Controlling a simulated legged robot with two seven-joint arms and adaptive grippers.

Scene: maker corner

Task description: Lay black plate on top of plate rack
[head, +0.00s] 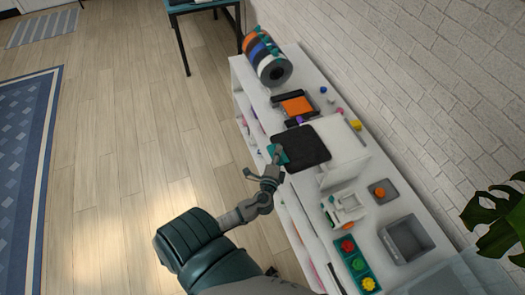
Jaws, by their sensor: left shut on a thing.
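The black plate (306,146) is a flat dark square at the middle of the long white shelf unit. My left gripper (279,154) is shut on its left edge, with a teal fingertip showing against the plate. A white box-like stand (345,143), which looks like the plate rack, is directly right of the plate and partly hidden by it. The plate overlaps the stand in the picture; I cannot tell whether they touch. My right gripper is not in view.
An orange plate (296,106) in a dark frame and a row of spools (273,71) are farther back. Nearer are a small white machine (344,209), grey bins (408,239) and a green tray (357,264) with coloured knobs. A brick wall (430,90) runs along the right.

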